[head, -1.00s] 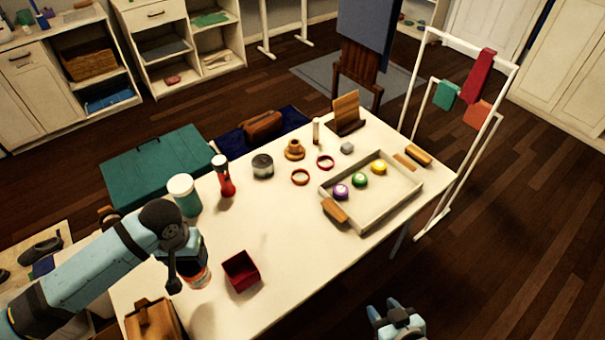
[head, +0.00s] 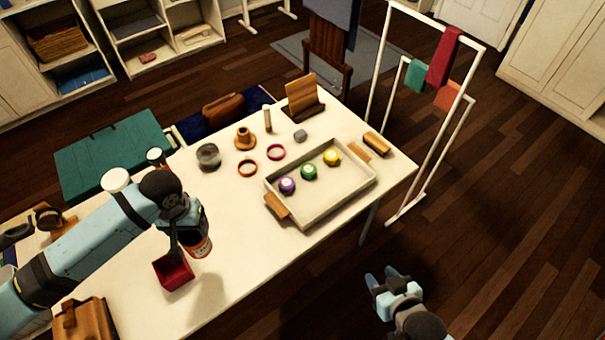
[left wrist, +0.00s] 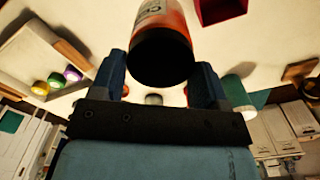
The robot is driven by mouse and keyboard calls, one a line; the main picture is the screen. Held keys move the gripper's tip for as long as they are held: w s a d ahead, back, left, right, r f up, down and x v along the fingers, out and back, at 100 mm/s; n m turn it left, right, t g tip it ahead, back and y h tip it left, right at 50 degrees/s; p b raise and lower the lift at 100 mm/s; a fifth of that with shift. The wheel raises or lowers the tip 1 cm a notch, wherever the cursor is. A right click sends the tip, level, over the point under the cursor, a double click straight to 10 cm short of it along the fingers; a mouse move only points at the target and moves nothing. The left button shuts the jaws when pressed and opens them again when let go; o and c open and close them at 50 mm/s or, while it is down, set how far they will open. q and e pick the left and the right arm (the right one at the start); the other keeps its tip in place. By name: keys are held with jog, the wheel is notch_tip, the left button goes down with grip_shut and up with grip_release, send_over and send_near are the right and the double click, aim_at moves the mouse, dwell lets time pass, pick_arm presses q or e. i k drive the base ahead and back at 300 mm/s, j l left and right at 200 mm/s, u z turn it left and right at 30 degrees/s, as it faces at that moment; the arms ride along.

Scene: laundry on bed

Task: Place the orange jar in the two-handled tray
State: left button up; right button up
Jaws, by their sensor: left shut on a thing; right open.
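The orange jar (head: 199,246), with a white label and a dark end, is held in my left gripper (head: 192,230) above the table. In the left wrist view the jar (left wrist: 161,45) is between the two fingers. The two-handled tray (head: 325,212) is a pale shallow tray with wooden handles, lying to the right of the jar on the table. It holds a purple (head: 287,185), a green (head: 309,172) and a yellow (head: 332,157) round thing. My right gripper (head: 385,279) is open and empty, off the table's front edge.
A dark red open box (head: 173,272) stands just below the held jar. Table between jar and tray is clear.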

aim_at(319, 194)
jog(key=i+l, duration=0.1)
jog(key=l, duration=0.25)
jog(key=i+l, duration=0.1)
jog(key=l, duration=0.25)
jog(key=i+l, duration=0.1)
jog(key=l, duration=0.2)
jog(key=i+l, duration=0.1)
jog(key=l, duration=0.25)
